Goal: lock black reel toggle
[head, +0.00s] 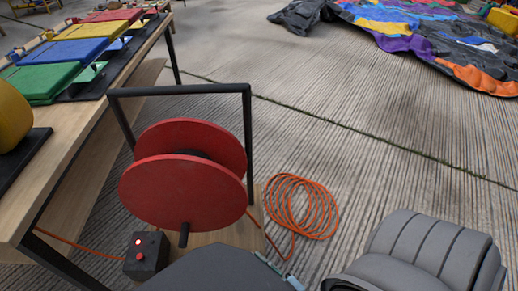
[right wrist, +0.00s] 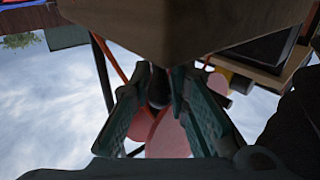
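A red reel (head: 185,190) stands in a black tube frame (head: 248,140) on a wooden base (head: 245,232). A short black peg (head: 183,236) points down in front of the reel's lower disc; I cannot tell if it is the toggle. In the right wrist view, my right gripper (right wrist: 159,72) has its teal fingers apart, one on either side of a dark rounded peg (right wrist: 157,90). I cannot tell if they touch it. The red reel (right wrist: 168,138) shows behind. In the head view a dark grey shape hides the lower part of the base. My left gripper is not in view.
A black switch box (head: 147,254) with a lit red light sits left of the reel. An orange cable coil (head: 302,207) lies to its right. A wooden table (head: 70,150) with coloured panels stands left. A grey ribbed body (head: 430,250) fills the lower right.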

